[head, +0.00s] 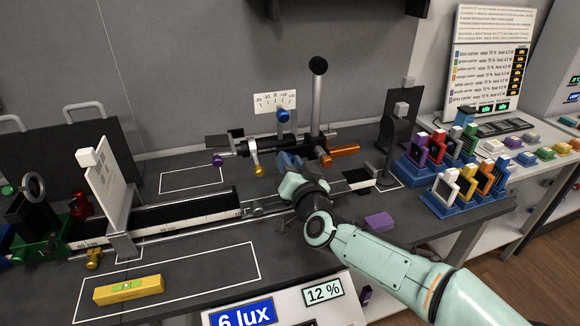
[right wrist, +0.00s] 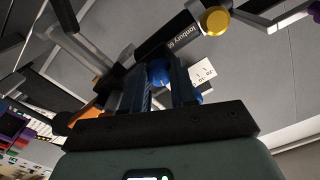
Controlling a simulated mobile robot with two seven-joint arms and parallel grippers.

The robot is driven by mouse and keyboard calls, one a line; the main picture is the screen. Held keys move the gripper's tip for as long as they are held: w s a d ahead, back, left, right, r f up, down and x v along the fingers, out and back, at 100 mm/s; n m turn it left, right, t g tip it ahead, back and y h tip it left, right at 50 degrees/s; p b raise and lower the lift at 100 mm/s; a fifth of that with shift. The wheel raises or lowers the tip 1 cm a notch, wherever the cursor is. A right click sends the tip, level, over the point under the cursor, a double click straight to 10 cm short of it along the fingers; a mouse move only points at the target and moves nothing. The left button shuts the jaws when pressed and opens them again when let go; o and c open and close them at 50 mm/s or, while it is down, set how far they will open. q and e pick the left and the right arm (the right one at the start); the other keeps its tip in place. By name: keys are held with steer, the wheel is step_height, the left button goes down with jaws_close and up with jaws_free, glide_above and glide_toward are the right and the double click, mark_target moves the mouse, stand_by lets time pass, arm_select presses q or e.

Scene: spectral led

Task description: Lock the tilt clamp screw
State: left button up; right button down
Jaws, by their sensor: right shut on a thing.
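The right gripper (head: 290,161) reaches up under the middle of the rod mount beside the upright post and is shut on a part there, which I take to be the tilt clamp screw. The fingers hide most of that part. In the right wrist view the two fingers (right wrist: 160,90) point up at the mount. A blue knob (right wrist: 158,72) shows between them, and I cannot tell whether it is gripped or behind. A blue knob (head: 283,115) stands before the tilt scale card (head: 275,102). The left gripper is out of view.
A yellow knob (head: 258,170), a purple knob (head: 217,159) and an orange handle (head: 345,150) surround the mount. A rail (head: 185,212) runs left past a white screen (head: 108,190). A yellow level (head: 128,289) lies front left.

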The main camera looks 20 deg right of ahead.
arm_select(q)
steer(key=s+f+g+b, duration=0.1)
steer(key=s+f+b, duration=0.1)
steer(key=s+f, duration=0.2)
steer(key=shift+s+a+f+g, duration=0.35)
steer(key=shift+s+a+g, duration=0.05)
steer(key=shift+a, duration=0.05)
arm_select(e)
steer(key=shift+m, duration=3.4)
steer(key=c, duration=0.9)
jaws_free()
steer(key=shift+s, duration=0.1)
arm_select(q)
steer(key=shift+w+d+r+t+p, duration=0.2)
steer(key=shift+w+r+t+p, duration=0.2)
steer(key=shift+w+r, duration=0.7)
arm_select(e)
steer(key=shift+s+d, duration=0.15)
steer(key=shift+s, duration=3.15)
steer(key=shift+s+d, duration=0.1)
steer(key=shift+s, duration=3.2)
